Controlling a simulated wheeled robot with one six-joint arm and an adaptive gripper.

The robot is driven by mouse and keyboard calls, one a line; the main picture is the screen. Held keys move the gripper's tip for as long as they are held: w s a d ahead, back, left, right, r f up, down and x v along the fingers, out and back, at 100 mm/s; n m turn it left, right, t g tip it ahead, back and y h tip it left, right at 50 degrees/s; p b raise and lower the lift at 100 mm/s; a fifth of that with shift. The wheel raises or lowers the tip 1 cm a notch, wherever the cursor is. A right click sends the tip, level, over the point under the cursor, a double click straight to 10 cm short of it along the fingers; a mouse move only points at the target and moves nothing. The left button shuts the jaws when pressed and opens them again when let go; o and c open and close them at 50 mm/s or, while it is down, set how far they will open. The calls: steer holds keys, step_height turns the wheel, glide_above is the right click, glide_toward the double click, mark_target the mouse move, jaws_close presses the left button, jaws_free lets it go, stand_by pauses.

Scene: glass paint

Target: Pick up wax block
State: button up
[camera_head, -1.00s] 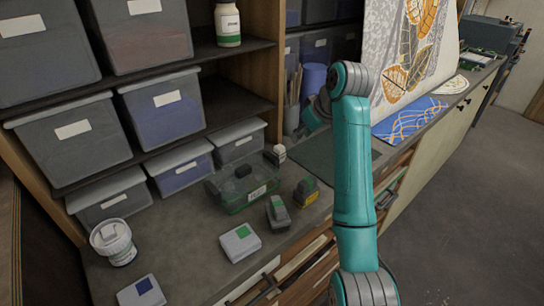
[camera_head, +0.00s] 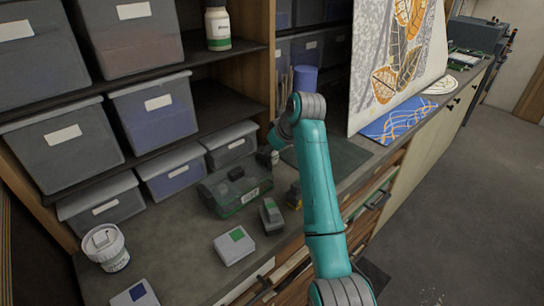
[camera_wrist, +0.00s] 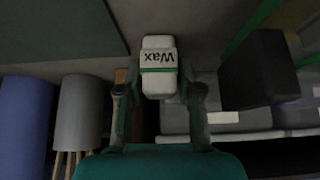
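In the head view, a small part of the block (camera_head: 274,158) shows beside the green-lidded box, and my arm hides most of my gripper there.
A clear green box (camera_head: 236,190) with a dark handle stands left of the block, close by. Small blocks (camera_head: 271,214) are in front. A cup with brushes (camera_wrist: 80,110) and a blue cylinder (camera_wrist: 24,120) stand on the other side. Shelf bins (camera_head: 170,172) are behind.

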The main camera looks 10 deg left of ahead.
steer(key=shift+w+a+f, duration=0.2)
steer(key=shift+f, duration=0.25)
jaws_close()
step_height(320, 180, up, 10)
steer(key=shift+r, duration=0.1)
stand_by(0.3)
